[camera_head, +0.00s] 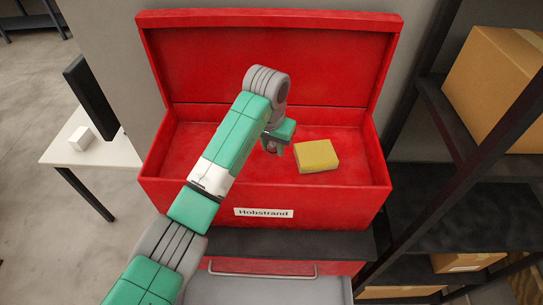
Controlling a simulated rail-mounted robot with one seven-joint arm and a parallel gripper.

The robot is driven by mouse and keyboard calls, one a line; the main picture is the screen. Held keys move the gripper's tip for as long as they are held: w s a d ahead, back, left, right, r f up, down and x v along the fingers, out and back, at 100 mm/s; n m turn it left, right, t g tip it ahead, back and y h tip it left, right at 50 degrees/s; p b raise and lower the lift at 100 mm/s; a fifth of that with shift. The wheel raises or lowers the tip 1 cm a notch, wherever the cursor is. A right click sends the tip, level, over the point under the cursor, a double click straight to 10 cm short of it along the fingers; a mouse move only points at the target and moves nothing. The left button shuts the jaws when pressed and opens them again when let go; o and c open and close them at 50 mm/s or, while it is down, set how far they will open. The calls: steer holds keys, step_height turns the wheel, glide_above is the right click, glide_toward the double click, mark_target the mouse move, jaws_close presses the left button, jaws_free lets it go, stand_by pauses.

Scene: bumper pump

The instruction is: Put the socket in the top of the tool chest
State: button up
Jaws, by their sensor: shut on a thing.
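The red tool chest (160,185) stands with its lid raised and its top compartment open, a "Hobstrand" label on the front. My gripper (273,149) is inside the outline of this top compartment, left of the yellow block. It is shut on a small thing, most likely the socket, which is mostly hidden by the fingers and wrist. I cannot tell how high the gripper is above the compartment floor.
A yellow block (317,156) lies on the compartment floor to the right. An open grey drawer (270,289) sticks out below. Dark shelves with cardboard boxes (492,80) stand at the right. A white table (95,148) with a small white box is at the left.

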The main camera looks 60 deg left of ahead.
mark_target(273, 166)
step_height(273, 166, down, 5)
steer(key=shift+r, duration=0.1)
steer(key=o, duration=1)
steer(key=shift+f, duration=0.2)
steer(key=shift+o, duration=0.2)
step_height(273, 166, up, 12)
steer(key=s+d, duration=0.1)
steer(key=shift+s, duration=0.2)
steer(key=shift+r, duration=0.1)
